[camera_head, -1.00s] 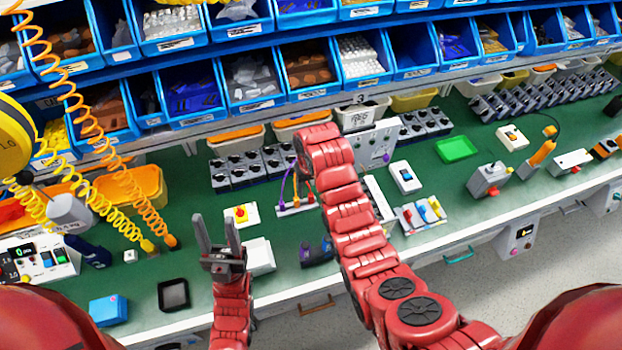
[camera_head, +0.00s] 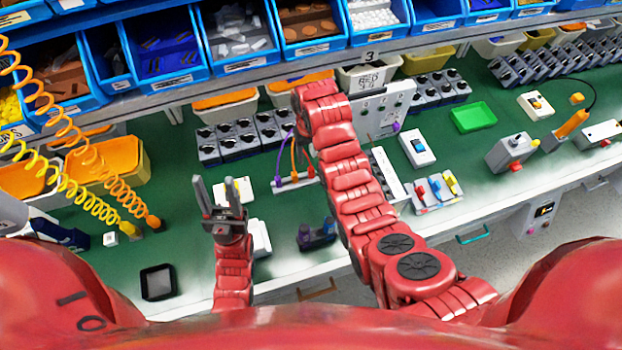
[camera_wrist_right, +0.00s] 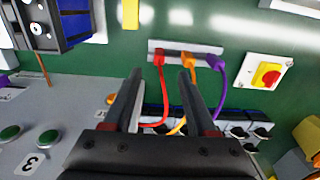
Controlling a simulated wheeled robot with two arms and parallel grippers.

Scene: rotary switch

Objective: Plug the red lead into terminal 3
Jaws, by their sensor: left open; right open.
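The red lead (camera_wrist_right: 159,62) stands in a white holder rail (camera_wrist_right: 152,46), beside an orange lead (camera_wrist_right: 188,62) and a purple lead (camera_wrist_right: 217,66). Its cable hangs between my right gripper's fingers (camera_wrist_right: 160,74) in the picture; the fingers are open and apart from the plug. In the head view the rail (camera_head: 297,184) stands left of my right arm, which hides the right gripper. The grey terminal panel (camera_head: 380,112) is partly behind that arm. My left gripper (camera_head: 214,182) is open and empty.
A red-knobbed switch box (camera_wrist_right: 265,72) stands right of the rail. Rows of dark-knobbed switches (camera_head: 240,138) line the back. A blue-and-white switch (camera_head: 418,148) and a breaker block (camera_head: 436,192) stand right of my arm. A green tray (camera_head: 473,117) is farther right.

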